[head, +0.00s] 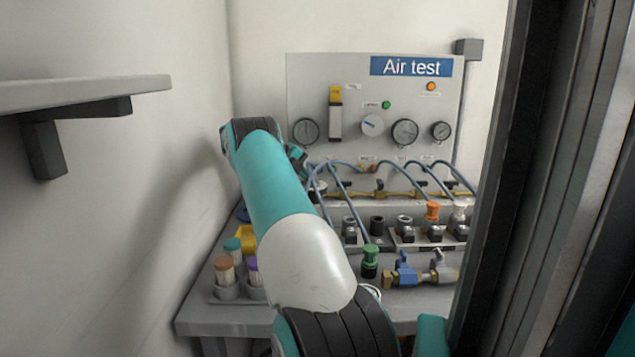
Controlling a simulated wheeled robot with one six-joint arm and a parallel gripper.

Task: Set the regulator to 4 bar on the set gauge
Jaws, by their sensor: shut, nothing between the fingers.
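The grey "Air test" panel (345,75) stands on the bench against the back wall. It carries a dark round dial or knob (306,131) at the left, a pale round knob or dial (372,125) in the middle, a larger dark-rimmed gauge (404,132) and a smaller gauge (440,131) to its right. I cannot tell which is the regulator or the set gauge; their labels and needle readings are too small. My arm reaches up from the bottom to the panel's left side.
Blue hoses (340,185) loop from a brass manifold (400,194) below the panel. Fittings with green (371,254) and orange (432,210) tops and a blue valve (405,274) crowd the bench. A wall shelf (80,92) juts out left; a dark frame (540,150) borders the right.

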